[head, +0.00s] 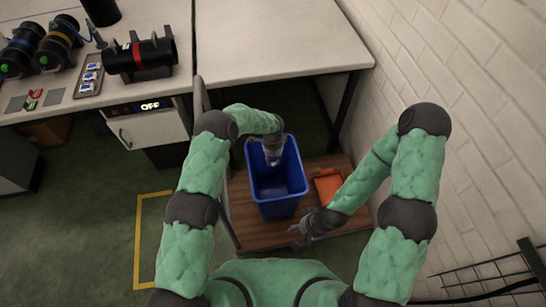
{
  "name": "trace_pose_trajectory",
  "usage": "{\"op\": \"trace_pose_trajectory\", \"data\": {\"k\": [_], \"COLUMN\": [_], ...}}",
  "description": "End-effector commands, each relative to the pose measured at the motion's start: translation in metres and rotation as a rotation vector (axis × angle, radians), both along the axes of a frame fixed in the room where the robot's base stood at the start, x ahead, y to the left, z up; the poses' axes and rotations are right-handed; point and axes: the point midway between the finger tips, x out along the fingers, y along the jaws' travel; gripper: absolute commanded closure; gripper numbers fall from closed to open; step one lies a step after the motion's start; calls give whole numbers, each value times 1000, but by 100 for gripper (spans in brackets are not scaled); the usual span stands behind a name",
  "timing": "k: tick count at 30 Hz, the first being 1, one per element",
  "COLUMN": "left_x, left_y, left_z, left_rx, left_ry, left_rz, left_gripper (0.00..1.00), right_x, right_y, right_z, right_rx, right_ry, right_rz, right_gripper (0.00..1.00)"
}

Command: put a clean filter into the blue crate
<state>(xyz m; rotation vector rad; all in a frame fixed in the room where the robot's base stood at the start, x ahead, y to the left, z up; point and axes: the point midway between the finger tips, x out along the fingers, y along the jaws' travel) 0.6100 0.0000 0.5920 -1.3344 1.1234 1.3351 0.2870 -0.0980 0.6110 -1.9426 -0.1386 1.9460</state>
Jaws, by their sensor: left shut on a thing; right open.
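The blue crate (277,192) stands open at the top on a low wooden surface in the middle of the head view. My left gripper (273,158) reaches down over the crate's far part, with its fingertips at the opening. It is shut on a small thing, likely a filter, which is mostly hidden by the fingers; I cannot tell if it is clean. A grey tray (89,76) with several small white and blue pieces lies on the left bench. My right gripper (297,236) is open and empty, near the crate's front right side.
An orange tray (328,187) lies right of the crate. A bare white table (280,35) stands behind the crate. A brick wall (470,120) bounds the right.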

Motion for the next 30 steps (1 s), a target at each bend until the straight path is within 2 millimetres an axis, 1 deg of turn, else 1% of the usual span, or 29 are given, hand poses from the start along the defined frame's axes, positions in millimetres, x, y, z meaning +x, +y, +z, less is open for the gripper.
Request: {"op": "trace_pose_trajectory", "data": {"k": [8,9,11,12,20,23,26,30], "left_x": [0,0,0,0,0,0,1,1], "left_y": [0,0,0,0,0,0,0,0], "left_z": [-1,-1,-1,-1,-1,2,11,35], "left_rx": [0,0,0,0,0,0,-1,0], "left_ry": [-1,-1,-1,-1,0,-1,-2,-4], "left_rz": [0,0,0,0,0,0,-1,0], "left_gripper": [94,58,41,39,39,39,39,39], "right_x": [0,0,0,0,0,0,0,0], "right_y": [0,0,0,0,0,0,0,0], "right_z": [0,0,0,0,0,0,0,0], "right_rx": [0,0,0,0,0,0,0,0], "right_ry": [0,0,0,0,0,-1,-1,0], "right_rz": [0,0,0,0,0,0,0,0], "right_gripper": [39,39,39,39,39,39,39,39]}}
